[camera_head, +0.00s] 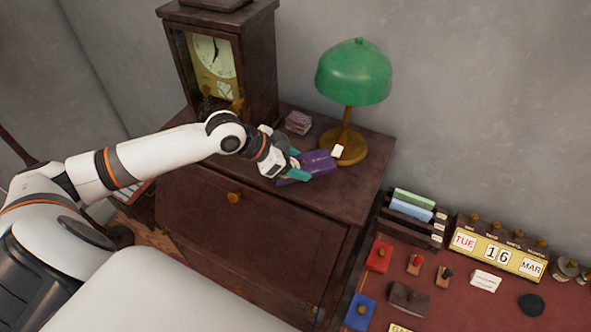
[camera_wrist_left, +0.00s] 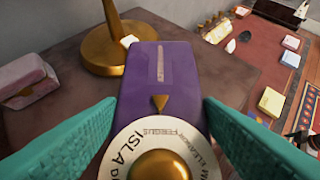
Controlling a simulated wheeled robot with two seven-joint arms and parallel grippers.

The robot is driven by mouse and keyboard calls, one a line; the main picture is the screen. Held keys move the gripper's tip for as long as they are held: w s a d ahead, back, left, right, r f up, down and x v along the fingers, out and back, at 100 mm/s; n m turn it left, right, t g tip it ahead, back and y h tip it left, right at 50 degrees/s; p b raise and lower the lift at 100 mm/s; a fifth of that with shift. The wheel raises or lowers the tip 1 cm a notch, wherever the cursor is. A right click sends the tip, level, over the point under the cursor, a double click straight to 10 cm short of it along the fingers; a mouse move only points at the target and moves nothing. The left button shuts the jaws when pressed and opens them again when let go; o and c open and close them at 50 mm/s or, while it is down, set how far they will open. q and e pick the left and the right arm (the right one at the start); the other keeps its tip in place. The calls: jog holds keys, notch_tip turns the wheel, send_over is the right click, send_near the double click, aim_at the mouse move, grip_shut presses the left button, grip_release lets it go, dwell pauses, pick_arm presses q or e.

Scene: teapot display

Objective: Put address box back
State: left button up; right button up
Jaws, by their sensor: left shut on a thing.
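The address box is the purple case (camera_head: 319,162) on or just above the dark wooden cabinet top, in front of the lamp base. In the left wrist view, the purple box (camera_wrist_left: 158,85) fills the middle. It has a pale slot, a gold pointer and a white dial (camera_wrist_left: 118,160) with printed names and a brass knob. My left gripper (camera_head: 294,168) is shut on the box, with its teal fingers on both sides in the left wrist view. I cannot tell if the box touches the cabinet top. My right gripper is not in view.
A green lamp (camera_head: 354,72) with a brass base stands right behind the box. A clock (camera_head: 215,55) stands at the back left, and a small pinkish box (camera_head: 298,122) sits between them. Lower right, a red desk (camera_head: 453,305) holds a date block (camera_head: 498,250), file rack and stamps.

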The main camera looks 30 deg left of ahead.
pick_arm(q)
notch_tip(320, 180, down, 3)
jog(key=shift+f+p, duration=0.15)
jog(key=shift+p, duration=0.3)
jog(key=shift+f, duration=0.15)
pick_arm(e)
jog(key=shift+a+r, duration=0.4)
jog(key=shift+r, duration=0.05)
pick_arm(q)
jog(key=shift+f, duration=0.1)
jog(key=o, duration=1)
jog(key=shift+o, duration=0.2)
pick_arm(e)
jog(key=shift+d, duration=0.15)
